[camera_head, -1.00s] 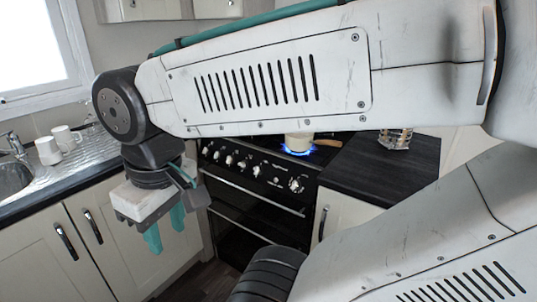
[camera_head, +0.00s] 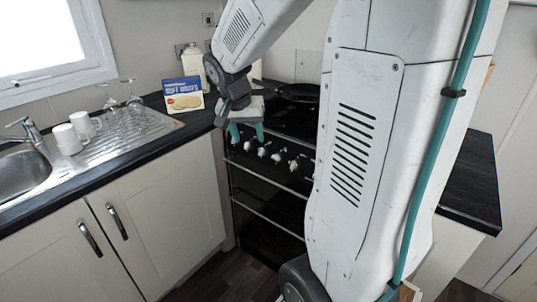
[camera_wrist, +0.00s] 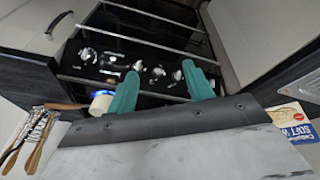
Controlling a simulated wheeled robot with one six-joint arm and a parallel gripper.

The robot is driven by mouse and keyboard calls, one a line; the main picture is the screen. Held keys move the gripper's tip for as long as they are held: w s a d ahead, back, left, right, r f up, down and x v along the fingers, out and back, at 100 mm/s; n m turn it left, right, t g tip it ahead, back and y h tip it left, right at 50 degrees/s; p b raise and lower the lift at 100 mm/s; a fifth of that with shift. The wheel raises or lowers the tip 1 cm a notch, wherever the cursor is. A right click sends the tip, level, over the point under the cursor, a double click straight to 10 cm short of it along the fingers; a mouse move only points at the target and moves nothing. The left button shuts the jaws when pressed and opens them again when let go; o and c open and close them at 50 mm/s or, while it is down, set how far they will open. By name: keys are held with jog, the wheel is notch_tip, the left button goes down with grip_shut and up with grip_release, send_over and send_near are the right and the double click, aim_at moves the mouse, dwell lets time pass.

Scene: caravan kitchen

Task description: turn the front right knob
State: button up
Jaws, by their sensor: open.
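The black stove's front panel (camera_head: 270,155) carries a row of silver knobs (camera_head: 276,158). In the head view my arm hides the panel's right end. In the wrist view the picture is turned over and the knobs (camera_wrist: 135,65) run across the upper middle, with a larger dial (camera_wrist: 88,55) at the left end. I cannot tell from any label which knob is the front right one. My gripper (camera_head: 247,134) is open and empty, teal fingers pointing down above the left part of the panel. In the wrist view knobs show beyond and between its fingertips (camera_wrist: 160,75), apparently untouched.
A pot (camera_wrist: 101,105) stands over a blue flame (camera_wrist: 104,92). A pan (camera_head: 298,92) sits at the stove's back. Utensils (camera_wrist: 38,135) lie beside the stove.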

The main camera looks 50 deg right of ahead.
aim_at(276, 157)
jog(key=w+d+f+m, duration=0.2)
jog(key=d+f, duration=0.4)
jog(key=w+d+f+m, duration=0.2)
jog(key=d+f, duration=0.5)
jog(key=w+d+f+m+h, duration=0.1)
jog(key=w+d+f+m, duration=0.1)
jog(key=d+f, duration=0.4)
jog(key=shift+w+d+f, duration=0.15)
jog(key=shift+d+f, duration=0.05)
jog(key=c, duration=1)
